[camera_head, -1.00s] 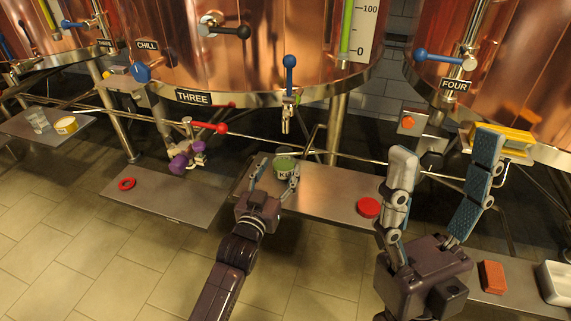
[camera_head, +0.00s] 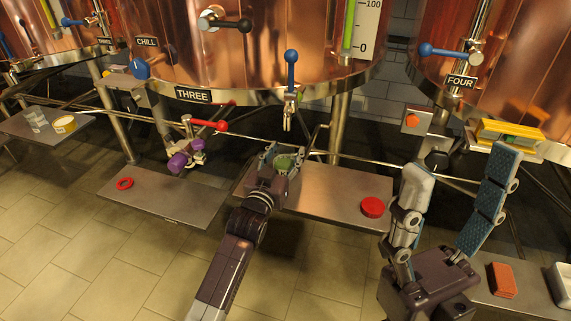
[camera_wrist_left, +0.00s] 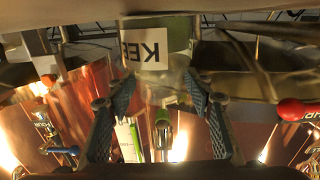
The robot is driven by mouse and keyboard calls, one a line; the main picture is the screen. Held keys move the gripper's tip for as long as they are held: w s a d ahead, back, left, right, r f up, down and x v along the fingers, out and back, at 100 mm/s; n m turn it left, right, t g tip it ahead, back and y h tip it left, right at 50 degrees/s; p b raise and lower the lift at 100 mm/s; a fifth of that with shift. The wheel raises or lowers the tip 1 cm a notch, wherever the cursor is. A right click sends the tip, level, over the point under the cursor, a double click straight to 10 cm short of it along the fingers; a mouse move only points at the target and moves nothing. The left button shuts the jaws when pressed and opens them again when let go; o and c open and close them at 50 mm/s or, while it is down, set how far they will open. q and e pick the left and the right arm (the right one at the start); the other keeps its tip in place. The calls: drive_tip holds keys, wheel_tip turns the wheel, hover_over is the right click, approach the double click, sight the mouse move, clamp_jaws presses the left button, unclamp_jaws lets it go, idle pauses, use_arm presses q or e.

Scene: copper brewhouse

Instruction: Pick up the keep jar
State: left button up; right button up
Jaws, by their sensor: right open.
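The keep jar (camera_head: 284,163) is a small clear jar with green contents, standing on the metal shelf under tank THREE. In the left wrist view the jar (camera_wrist_left: 180,35) appears upside down, with a white label reading "KEE", partly cut off. My left gripper (camera_head: 281,160) is at the jar, one finger on each side. In the left wrist view the fingers (camera_wrist_left: 160,92) are apart around the jar, and firm contact is not visible. The gripper hides the jar's lower front in the head view. My right gripper (camera_head: 461,163) is open and empty, raised at the right.
A red round lid (camera_head: 372,207) lies on the same shelf (camera_head: 325,190), right of the jar. A red ring (camera_head: 124,184) lies on the left shelf. A blue-handled tap (camera_head: 290,75) hangs above the jar. A red sponge-like block (camera_head: 503,280) lies at lower right.

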use_arm(q)
drive_tip(key=c, duration=1)
drive_tip(key=shift+c, duration=0.8)
drive_tip(key=shift+r, duration=0.15)
